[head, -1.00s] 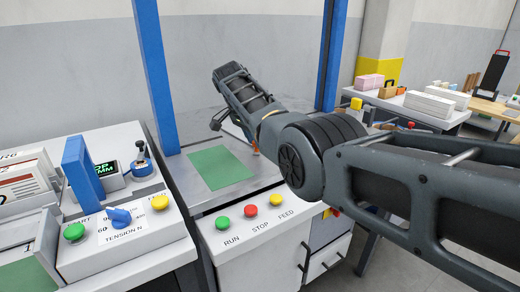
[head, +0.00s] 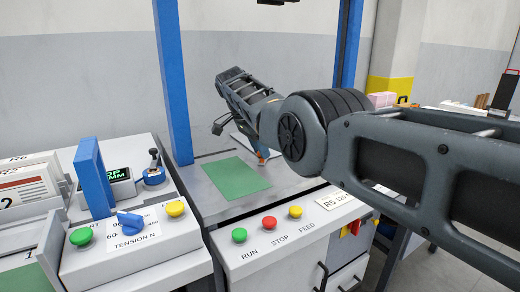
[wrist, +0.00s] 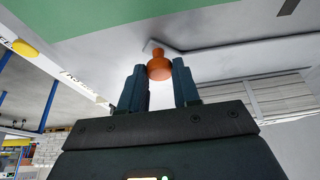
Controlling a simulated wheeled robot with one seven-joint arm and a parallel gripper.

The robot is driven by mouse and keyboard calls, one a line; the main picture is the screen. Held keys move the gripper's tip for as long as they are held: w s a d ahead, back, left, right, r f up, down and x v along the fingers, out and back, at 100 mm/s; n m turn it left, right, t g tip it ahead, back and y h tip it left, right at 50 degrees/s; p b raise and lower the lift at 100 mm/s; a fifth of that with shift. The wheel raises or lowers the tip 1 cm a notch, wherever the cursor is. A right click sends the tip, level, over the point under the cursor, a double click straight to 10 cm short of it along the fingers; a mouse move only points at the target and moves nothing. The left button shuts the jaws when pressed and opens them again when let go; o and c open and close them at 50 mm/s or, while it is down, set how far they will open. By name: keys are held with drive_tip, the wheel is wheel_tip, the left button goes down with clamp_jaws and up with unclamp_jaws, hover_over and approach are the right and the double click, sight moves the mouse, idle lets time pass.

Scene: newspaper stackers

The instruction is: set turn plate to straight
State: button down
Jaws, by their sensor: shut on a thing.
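In the wrist view an orange knob (wrist: 159,66) sits between the tips of my gripper (wrist: 160,80), which is shut on it. The knob joins a pale lever or plate edge (wrist: 230,47) that runs off to the right; I take this to be the turn plate, but its angle cannot be told. In the head view the orange knob (head: 262,156) shows only as a small patch below my arm, over the grey machine bed (head: 205,200). My arm hides most of the plate and the fingers.
A green sheet (head: 232,178) lies on the bed between two blue posts (head: 174,90). RUN, STOP (head: 269,223) and FEED buttons line its front. A strapping console with a blue arch (head: 93,178) and tension knob (head: 130,223) stands at left.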

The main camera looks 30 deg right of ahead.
drive_tip(key=shift+w+a+r, duration=0.1)
drive_tip(key=shift+w+a, duration=0.05)
drive_tip(key=c, duration=0.8)
unclamp_jaws()
drive_tip(key=shift+c, duration=0.2)
drive_tip(key=v, duration=0.7)
drive_tip(key=shift+r+p, duration=0.35)
drive_tip(key=shift+a, duration=0.1)
